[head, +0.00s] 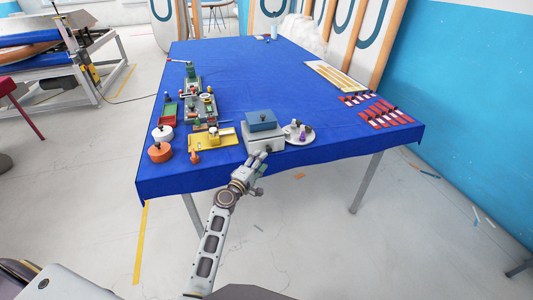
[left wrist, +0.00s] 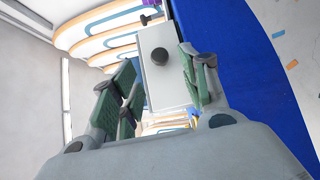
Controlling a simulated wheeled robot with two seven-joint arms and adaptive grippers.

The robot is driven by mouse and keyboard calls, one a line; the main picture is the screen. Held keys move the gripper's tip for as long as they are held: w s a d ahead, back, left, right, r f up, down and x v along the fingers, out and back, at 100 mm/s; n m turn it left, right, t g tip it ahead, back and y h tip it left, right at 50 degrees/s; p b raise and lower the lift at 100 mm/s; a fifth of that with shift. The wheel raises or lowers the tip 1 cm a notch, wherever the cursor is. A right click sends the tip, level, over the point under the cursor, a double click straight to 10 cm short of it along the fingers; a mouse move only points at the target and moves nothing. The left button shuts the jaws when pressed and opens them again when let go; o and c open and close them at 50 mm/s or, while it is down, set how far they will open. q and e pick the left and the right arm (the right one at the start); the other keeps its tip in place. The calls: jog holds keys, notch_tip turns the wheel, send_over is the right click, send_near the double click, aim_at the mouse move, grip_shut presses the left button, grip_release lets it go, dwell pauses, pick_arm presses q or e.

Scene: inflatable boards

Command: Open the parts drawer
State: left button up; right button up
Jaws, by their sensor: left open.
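The parts drawer unit (head: 264,135) is a small light grey box with a blue tray (head: 261,121) on top, near the front edge of the blue table. In the left wrist view its pale drawer front (left wrist: 168,85) carries a round dark knob (left wrist: 160,57). The front looks shut. My left gripper (head: 261,160) is in front of the unit, low at its front face. In the left wrist view my left gripper (left wrist: 163,92) is open, with the knob beyond and between its green-padded fingers. Contact with the knob cannot be made out. My right gripper is not in view.
A white plate (head: 298,134) with small items stands right of the unit; a yellow tray (head: 212,139) lies left. Orange (head: 160,152) and white (head: 162,133) pots stand farther left. Red-and-white pieces (head: 385,115) lie at right. The table's middle is clear.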

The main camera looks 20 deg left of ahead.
aim_at(268, 151)
pick_arm(q)
jog(key=shift+w+d+r, duration=0.1)
jog(key=shift+w+d, duration=0.1)
jog(key=shift+w, duration=0.65)
jog(key=shift+w+d, duration=0.15)
jog(key=shift+w, duration=0.7)
jog(key=shift+w+d, duration=0.15)
jog(key=shift+w, duration=0.55)
jog(key=shift+w+d, duration=0.1)
jog(key=shift+w, duration=0.55)
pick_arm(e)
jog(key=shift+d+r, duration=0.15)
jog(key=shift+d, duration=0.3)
pick_arm(q)
jog(key=shift+c, duration=0.2)
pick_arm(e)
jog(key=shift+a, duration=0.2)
pick_arm(q)
jog(key=c, duration=0.7)
grip_shut()
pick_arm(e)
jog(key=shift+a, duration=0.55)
